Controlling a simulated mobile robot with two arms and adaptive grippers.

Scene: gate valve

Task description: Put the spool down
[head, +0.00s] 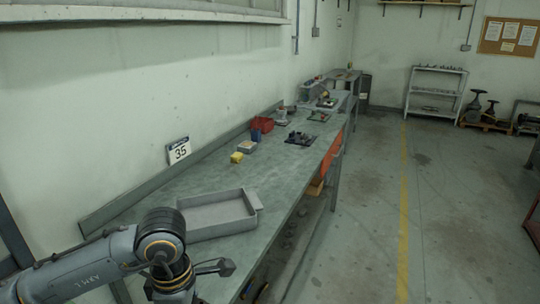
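I cannot make out a spool in the head view. My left arm comes in from the bottom left, and my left gripper (213,268) is partly in view beside the front edge of the workbench (245,185). One dark finger part sticks out to the right. The rest is hidden by the wrist or cut off by the picture's lower edge, so its opening and any held thing do not show. My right gripper is not in view. A grey open tray (218,232) lies on the bench just beyond my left wrist and looks empty.
A yellow block (236,157), a red bin (262,124) and dark parts (300,138) stand farther along the bench. A sign reading 35 (179,150) is at the wall. A shelf rack (435,92) stands at the back. The floor right of the bench is clear.

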